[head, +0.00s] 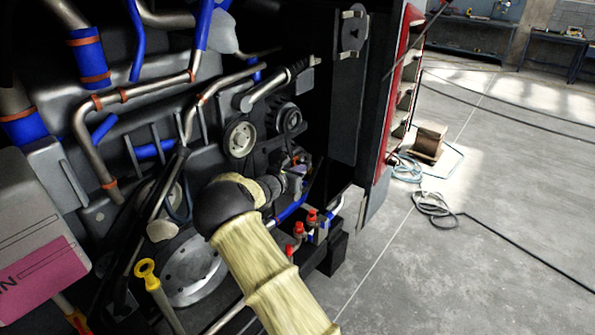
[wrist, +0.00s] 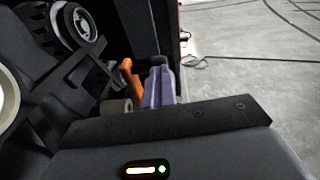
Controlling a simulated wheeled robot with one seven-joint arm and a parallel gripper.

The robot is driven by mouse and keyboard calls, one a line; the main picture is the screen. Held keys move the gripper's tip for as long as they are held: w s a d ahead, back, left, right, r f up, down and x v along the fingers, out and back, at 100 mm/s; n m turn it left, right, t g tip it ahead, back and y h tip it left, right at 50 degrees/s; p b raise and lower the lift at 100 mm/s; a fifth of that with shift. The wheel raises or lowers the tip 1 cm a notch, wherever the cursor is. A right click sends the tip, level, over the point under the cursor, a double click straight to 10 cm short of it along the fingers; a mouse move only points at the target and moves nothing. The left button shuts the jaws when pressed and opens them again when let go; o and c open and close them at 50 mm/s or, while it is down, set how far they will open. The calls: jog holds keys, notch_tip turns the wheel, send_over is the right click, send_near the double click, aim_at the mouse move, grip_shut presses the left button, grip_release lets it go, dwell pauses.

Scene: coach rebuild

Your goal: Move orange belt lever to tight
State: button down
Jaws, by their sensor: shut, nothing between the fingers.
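The orange belt lever (wrist: 130,78) shows in the wrist view as a short orange bar, just left of my gripper's purple fingers. My gripper (wrist: 159,86) is shut, with its fingers side by side and nothing between them. The lever's upper part looks very near the left finger; I cannot tell whether they touch. The lever's lower part is hidden. In the head view my covered arm reaches into the engine bay, and the wrist hides most of the area around the lever. No tight marking can be read.
Belt pulleys (head: 240,138) sit above my wrist, and a dark pulley (wrist: 78,24) is at upper left in the wrist view. Red-capped fittings (head: 312,217) stand close right of my arm. A yellow-handled dipstick (head: 147,270) is lower left. Open floor (head: 480,190) lies right, with cables.

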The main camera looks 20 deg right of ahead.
jog(key=shift+d+r, duration=0.25)
jog(key=shift+r, duration=0.1)
jog(key=r+b+v, duration=0.2)
jog(key=v, duration=1)
jog(key=shift+a+r, duration=0.2)
